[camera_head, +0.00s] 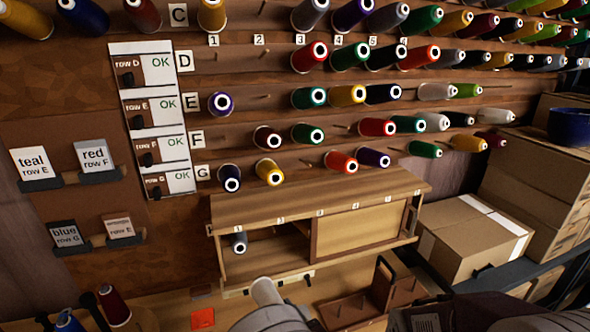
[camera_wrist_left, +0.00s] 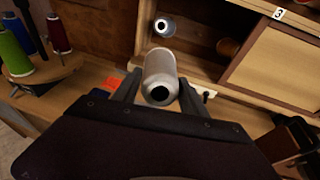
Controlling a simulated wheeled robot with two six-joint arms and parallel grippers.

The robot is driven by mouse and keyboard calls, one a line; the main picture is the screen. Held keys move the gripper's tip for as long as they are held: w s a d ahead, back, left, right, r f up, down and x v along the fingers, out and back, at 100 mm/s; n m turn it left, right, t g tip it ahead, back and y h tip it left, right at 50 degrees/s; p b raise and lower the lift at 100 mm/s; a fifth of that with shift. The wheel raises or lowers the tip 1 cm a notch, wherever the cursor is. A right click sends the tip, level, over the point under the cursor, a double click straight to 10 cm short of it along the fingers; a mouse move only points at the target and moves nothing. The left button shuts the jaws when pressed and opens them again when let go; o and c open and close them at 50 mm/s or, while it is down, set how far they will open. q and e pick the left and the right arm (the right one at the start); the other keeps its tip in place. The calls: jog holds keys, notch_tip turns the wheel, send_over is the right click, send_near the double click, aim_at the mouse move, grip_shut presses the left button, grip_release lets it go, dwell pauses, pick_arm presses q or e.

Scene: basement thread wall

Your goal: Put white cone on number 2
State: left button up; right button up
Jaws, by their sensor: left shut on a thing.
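The white cone (camera_wrist_left: 160,68) is between the two dark fingers of my left gripper (camera_wrist_left: 158,95), which is shut on it. In the head view the white cone (camera_head: 265,291) is in front of the low cabinet (camera_head: 320,200), below its open left part. The cabinet's edge carries small number tags; tag 2 (camera_head: 280,220) is above the open part, right of tag 1 (camera_head: 238,229). A grey-blue cone (camera_head: 239,242) sits inside under tag 1. It also shows in the left wrist view (camera_wrist_left: 163,27). My right gripper is not recognisable in either view.
A sliding door (camera_head: 358,228) covers the cabinet's right part. A wooden rack (camera_head: 350,308) stands in front at the right, and a cardboard box (camera_head: 470,240) is beyond it. Loose spools (camera_wrist_left: 15,50) stand at left. An orange square (camera_head: 203,319) lies on the bench.

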pick_arm(q)
jog(key=s+a+f+n+g+y, duration=0.3)
jog(key=a+f+n+y, duration=0.1)
jog(key=a+f, duration=0.8)
jog(key=a+y, duration=0.1)
jog(key=a, duration=0.1)
jog(key=shift+s+a+n+g, duration=0.15)
jog(key=shift+a+n+g, duration=0.25)
jog(key=shift+r, duration=0.1)
